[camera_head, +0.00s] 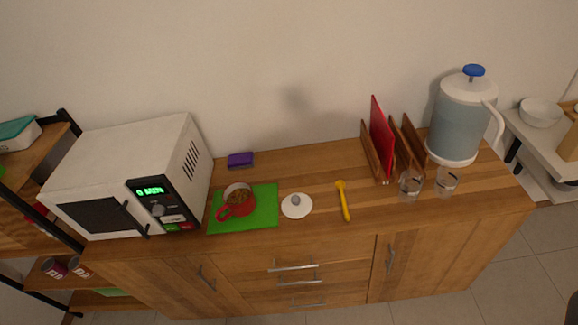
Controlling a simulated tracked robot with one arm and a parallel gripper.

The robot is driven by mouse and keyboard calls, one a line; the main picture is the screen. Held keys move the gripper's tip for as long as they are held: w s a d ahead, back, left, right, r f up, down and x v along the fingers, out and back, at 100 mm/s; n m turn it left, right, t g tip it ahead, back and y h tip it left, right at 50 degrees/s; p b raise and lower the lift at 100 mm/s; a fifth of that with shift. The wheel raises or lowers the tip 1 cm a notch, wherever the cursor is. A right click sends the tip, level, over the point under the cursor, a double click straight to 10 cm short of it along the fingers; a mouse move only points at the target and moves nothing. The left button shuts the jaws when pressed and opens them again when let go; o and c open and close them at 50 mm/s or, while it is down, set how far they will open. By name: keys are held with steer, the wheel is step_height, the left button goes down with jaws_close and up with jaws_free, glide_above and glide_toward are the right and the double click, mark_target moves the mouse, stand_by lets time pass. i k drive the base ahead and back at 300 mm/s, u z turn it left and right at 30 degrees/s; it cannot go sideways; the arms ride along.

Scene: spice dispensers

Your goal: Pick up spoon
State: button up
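A yellow spoon (344,201) lies on the wooden counter (318,170), a little right of the middle. Its wider end points toward the wall and its thin handle toward the front edge. It lies to the right of a white round lid with a grey knob (297,206), apart from it. Nothing covers the spoon. My gripper is not in view.
A wooden rack (371,152), two glasses (410,186) and a large jug (462,115) stand right of the spoon. A purple block (241,160) is near the wall.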

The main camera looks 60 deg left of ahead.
mark_target(340, 185)
steer(key=u, duration=0.5)
steer(key=i, duration=1.05)
steer(key=z, duration=0.05)
